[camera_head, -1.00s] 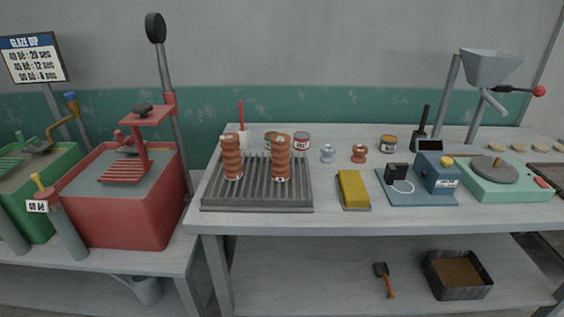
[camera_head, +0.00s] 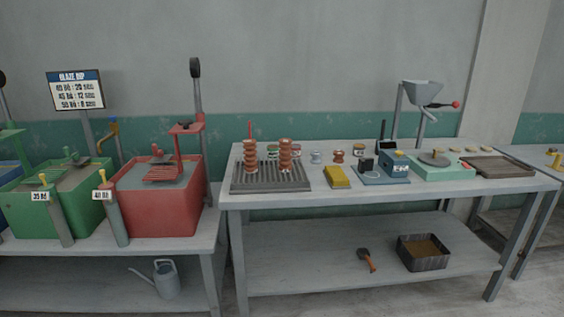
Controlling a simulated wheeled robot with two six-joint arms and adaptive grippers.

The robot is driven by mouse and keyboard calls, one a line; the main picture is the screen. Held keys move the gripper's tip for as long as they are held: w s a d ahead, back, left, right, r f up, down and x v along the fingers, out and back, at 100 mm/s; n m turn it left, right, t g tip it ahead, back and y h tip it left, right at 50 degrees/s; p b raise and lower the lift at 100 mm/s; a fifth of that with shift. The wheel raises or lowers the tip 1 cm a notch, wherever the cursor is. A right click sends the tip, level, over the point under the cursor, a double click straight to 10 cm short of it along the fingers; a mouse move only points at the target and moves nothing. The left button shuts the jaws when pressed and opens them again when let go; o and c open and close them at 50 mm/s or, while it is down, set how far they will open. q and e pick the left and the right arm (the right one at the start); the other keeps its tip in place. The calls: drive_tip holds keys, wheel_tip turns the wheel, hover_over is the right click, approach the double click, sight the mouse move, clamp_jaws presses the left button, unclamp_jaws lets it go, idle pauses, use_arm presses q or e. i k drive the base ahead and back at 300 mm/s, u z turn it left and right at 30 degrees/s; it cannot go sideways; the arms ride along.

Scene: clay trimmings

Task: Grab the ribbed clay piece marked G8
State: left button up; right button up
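Two ribbed, reddish-brown clay pieces stand upright on a grey slatted rack at the left end of the table: a left ribbed piece (camera_head: 250,157) and a right ribbed piece (camera_head: 286,156). Small pale labels seem to sit near their bases, but the marks are too small to read, so I cannot tell which is G8. The slatted rack (camera_head: 270,187) carries both pieces. Neither of my grippers shows in the head view.
A red tank (camera_head: 160,207) and a green tank (camera_head: 75,205) stand left. Bare floor shows at lower right.

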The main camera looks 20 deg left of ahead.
sight(284, 167)
drive_tip(key=z, duration=0.6)
drive_tip(key=i, duration=0.85)
drive_tip(key=z, duration=0.55)
drive_tip(key=i, duration=1.2)
drive_tip(key=u, duration=1.05)
drive_tip(key=i, duration=0.7)
drive_tip(key=u, duration=0.7)
